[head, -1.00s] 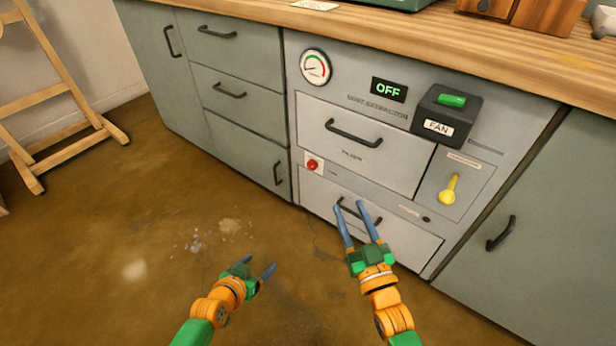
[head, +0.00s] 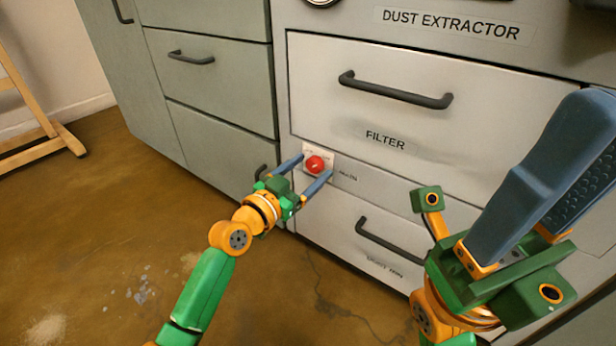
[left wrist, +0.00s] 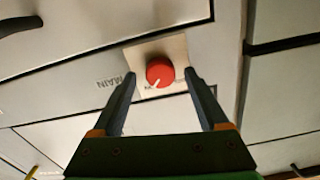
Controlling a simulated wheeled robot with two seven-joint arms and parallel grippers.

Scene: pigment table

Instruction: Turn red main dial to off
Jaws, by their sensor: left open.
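The red main dial (head: 315,164) sits on a small pale plate on the grey dust extractor front, left of the MAIN label. It also shows in the left wrist view (left wrist: 160,71), with a white pointer mark toward its lower left. My left gripper (head: 314,167) is open, one fingertip on either side of the dial. In the left wrist view the dial shows between the fingertips (left wrist: 160,78); whether they touch it I cannot tell. My right gripper (head: 560,175) is large and close to the camera at the right, away from the dial; its finger gap is unclear.
The FILTER drawer (head: 440,135) with a black handle is above and right of the dial. A lower drawer handle (head: 392,240) lies to its lower right. Grey cabinet drawers (head: 205,90) stand to the left. The floor (head: 110,220) in front is clear.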

